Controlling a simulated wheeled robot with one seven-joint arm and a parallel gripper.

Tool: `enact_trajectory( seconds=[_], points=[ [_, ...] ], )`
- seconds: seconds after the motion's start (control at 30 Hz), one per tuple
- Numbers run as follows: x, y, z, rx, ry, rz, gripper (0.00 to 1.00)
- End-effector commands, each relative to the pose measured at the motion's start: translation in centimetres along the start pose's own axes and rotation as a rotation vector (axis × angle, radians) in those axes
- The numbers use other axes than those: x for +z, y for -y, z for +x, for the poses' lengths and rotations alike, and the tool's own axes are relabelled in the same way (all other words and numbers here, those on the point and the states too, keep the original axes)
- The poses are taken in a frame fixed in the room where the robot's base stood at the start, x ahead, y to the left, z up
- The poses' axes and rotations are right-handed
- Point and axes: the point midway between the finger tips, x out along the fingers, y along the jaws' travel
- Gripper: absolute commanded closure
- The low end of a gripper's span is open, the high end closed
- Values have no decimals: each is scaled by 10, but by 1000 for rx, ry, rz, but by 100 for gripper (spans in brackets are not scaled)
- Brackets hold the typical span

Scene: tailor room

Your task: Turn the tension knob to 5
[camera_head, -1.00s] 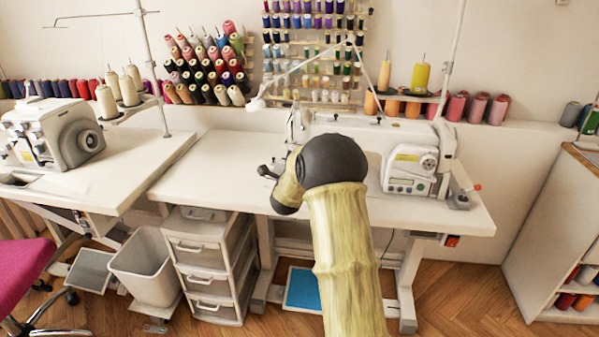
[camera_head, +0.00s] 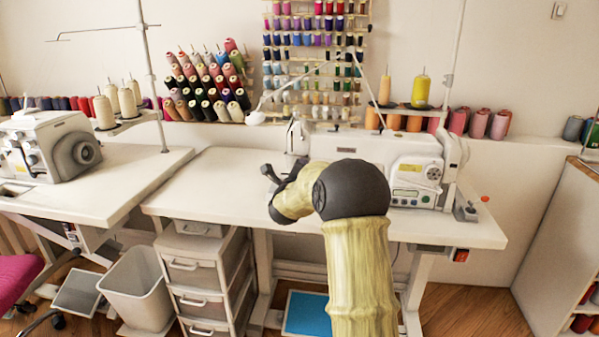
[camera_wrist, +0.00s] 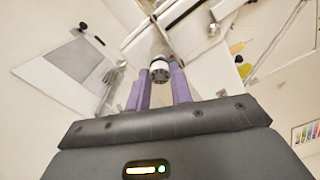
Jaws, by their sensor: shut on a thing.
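In the wrist view the tension knob (camera_wrist: 160,68), a small round piece with a dark rim and light face, sits between the tips of the two purple fingers of my gripper (camera_wrist: 158,84). The gripper is shut on it. Any marks or number on the knob are too small to read. In the head view my arm covers part of the white sewing machine (camera_head: 408,165). My gripper (camera_head: 268,174) shows there as a small dark shape in front of the machine's left end. The knob cannot be made out in that view.
The machine stands on a white table (camera_head: 205,185) with bare room at left. A second machine (camera_head: 52,150) stands on the left table. Thread cones (camera_head: 422,90) stand behind. A drawer unit (camera_head: 205,270) and grey bin (camera_head: 137,288) are below.

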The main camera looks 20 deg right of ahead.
Motion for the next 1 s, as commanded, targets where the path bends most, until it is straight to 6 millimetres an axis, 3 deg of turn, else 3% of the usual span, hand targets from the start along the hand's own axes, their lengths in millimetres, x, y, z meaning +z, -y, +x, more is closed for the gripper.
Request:
enact_trajectory(
  seconds=[0.1, 0.13, 0.23, 0.67, 1.0],
  points=[
    [-1, 0, 0, 1, -2, -1, 100],
    [-1, 0, 0, 1, -2, -1, 74],
    [-1, 0, 0, 1, -2, -1, 56],
    [0, 0, -7, 0, 0, -2, 56],
    [1, 0, -56, 2, 2, -3, 56]
  ],
)
